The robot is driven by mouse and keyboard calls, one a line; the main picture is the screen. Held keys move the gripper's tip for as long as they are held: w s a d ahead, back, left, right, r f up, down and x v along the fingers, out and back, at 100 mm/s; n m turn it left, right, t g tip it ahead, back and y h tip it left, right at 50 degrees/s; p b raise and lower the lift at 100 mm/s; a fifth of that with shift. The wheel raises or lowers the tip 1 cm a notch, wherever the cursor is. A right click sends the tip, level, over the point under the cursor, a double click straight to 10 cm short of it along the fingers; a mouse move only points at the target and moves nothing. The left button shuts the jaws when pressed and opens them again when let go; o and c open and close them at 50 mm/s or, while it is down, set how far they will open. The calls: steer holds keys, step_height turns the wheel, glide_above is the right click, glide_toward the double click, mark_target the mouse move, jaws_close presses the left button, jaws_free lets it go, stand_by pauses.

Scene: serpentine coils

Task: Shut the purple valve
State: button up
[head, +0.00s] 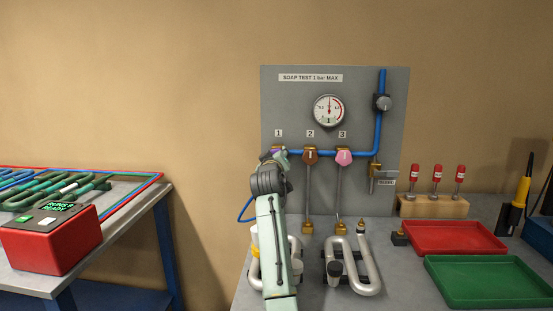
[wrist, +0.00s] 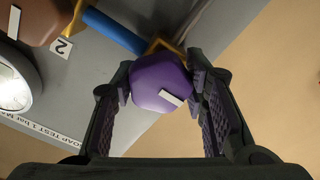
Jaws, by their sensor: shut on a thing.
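The purple valve (wrist: 160,84) is a faceted knob with a white mark line, shown large in the wrist view. My gripper (wrist: 162,98) has a finger on each side of the knob and is shut on it. In the head view my gripper (head: 277,155) is at the panel's left side, below label 1, and mostly hides the purple valve. The white mark looks tilted in the wrist view. A brown valve (head: 311,156) and a pink valve (head: 344,156) sit to the right under labels 2 and 3.
Metal serpentine coils (head: 352,266) stand below. A red tray (head: 455,238) and a green tray (head: 490,280) lie right. A red box (head: 50,243) sits on the left table.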

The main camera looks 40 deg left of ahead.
steer(key=m, duration=0.4)
steer(key=shift+f+m+b, duration=0.1)
steer(key=shift+m+b, duration=0.25)
steer(key=shift+m, duration=0.05)
steer(key=m, duration=0.9)
steer(key=shift+b, duration=0.4)
steer(key=shift+m, duration=1.9)
steer(key=o, duration=1.2)
steer(key=shift+d, duration=0.1)
